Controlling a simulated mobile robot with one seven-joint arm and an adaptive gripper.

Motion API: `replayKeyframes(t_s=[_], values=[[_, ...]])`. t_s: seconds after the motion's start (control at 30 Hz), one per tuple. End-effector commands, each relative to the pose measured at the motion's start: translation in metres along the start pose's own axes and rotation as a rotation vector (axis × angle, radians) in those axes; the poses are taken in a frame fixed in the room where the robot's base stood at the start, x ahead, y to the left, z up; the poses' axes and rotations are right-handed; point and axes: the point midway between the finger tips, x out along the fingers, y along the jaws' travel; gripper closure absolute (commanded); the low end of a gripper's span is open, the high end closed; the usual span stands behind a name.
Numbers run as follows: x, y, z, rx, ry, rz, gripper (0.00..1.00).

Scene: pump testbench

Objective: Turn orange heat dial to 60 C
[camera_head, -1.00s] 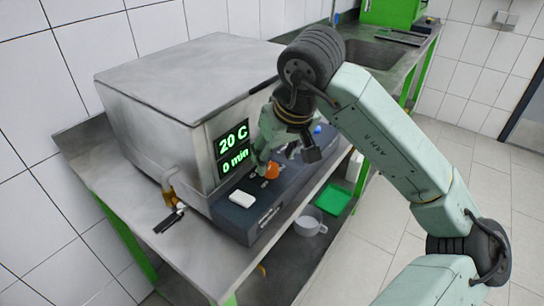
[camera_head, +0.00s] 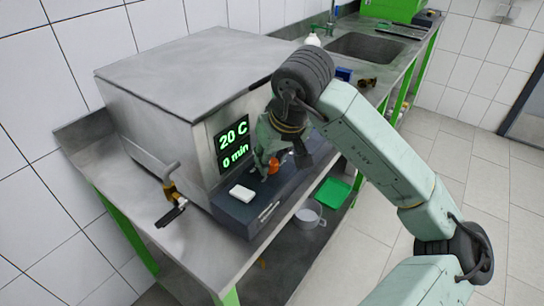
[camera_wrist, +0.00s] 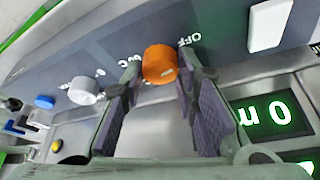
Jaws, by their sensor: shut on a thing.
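The orange heat dial (camera_head: 274,164) sits on the dark front panel of the steel bath. In the wrist view the dial (camera_wrist: 160,64) lies between my two fingertips, with one finger on each side. My gripper (camera_wrist: 162,78) is shut on it; in the head view the gripper (camera_head: 266,160) is at the panel, partly hiding the dial. The bath's display (camera_head: 233,145) reads 20 C and 0 min in green. Near the dial, "OFF" and a "C" are legible on the panel, but the dial's pointer is not readable.
A white switch (camera_head: 242,193) is beside the dial. The wrist view shows a grey knob (camera_wrist: 85,90) and a blue button (camera_wrist: 45,102) on the other side. A brass tap (camera_head: 171,185) sticks out at the bath's left. A white mug (camera_head: 308,215) and green tray (camera_head: 333,192) are below.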

Motion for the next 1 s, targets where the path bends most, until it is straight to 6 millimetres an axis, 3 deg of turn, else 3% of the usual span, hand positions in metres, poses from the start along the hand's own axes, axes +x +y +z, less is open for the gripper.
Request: replayKeyframes(t_s=[0.3,0.67,1.0], values=[[-0.0002,0.0,0.0,0.0,0.0,0.0,1.0],[0.0032,-0.0005,0.0013,0.051,0.001,0.025,1.0],[0.0054,-0.0018,0.0015,0.276,0.003,0.121,1.0]])
